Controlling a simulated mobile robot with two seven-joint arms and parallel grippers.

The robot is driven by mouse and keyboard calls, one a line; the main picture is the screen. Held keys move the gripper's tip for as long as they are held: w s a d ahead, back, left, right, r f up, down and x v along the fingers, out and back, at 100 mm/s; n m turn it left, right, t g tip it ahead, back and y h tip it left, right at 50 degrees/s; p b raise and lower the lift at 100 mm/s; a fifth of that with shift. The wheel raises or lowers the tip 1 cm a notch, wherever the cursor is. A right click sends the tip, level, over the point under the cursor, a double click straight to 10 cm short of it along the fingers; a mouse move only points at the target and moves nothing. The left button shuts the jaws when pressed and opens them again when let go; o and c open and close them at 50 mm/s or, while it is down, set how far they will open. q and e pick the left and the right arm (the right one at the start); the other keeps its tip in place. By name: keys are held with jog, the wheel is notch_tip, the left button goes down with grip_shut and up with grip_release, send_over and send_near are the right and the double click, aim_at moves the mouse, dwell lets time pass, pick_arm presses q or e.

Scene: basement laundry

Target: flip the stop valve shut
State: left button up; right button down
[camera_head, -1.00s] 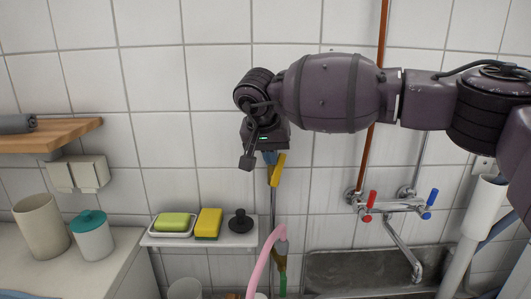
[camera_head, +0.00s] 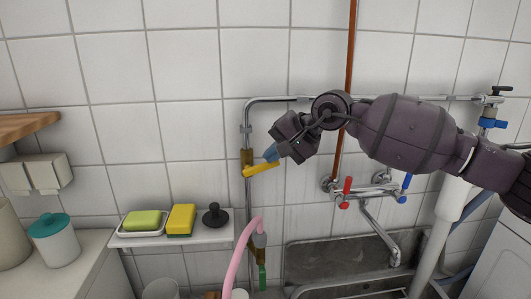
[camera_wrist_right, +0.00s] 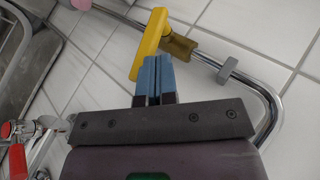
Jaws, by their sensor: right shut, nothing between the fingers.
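The stop valve is a brass body (camera_head: 247,158) on a chrome wall pipe, with a yellow lever (camera_head: 262,168). The lever lies across the upright pipe, pointing right and slightly up. My right gripper (camera_head: 271,153) is shut and empty, its blue fingertips just above the lever's free end. In the right wrist view, the shut fingers (camera_wrist_right: 157,77) lie beside the yellow lever (camera_wrist_right: 150,43), with the brass body (camera_wrist_right: 179,46) beyond. They touch it or nearly do; I cannot tell which. My left gripper is out of view.
A red-and-blue-handled tap (camera_head: 372,190) sits over the metal sink (camera_head: 345,262), right of the valve. A shelf (camera_head: 180,238) with soap, sponge and black plug is lower left. A pink hose (camera_head: 241,255) and a green handle (camera_head: 262,277) are below.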

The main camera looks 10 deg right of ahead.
jog(key=shift+w+d+f+y, duration=0.1)
jog(key=shift+d+f+y, duration=0.1)
jog(key=shift+y, duration=0.2)
jog(key=shift+a+f, duration=0.25)
jog(key=shift+a, duration=0.65)
pick_arm(q)
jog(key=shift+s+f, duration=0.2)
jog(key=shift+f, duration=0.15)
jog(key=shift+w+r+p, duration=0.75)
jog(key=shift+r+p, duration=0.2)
jog(key=shift+p, duration=0.05)
pick_arm(e)
jog(key=a+r+v, duration=0.1)
jog(key=v, duration=1.1)
jog(key=shift+w+r, duration=0.2)
jog(key=shift+r, duration=0.2)
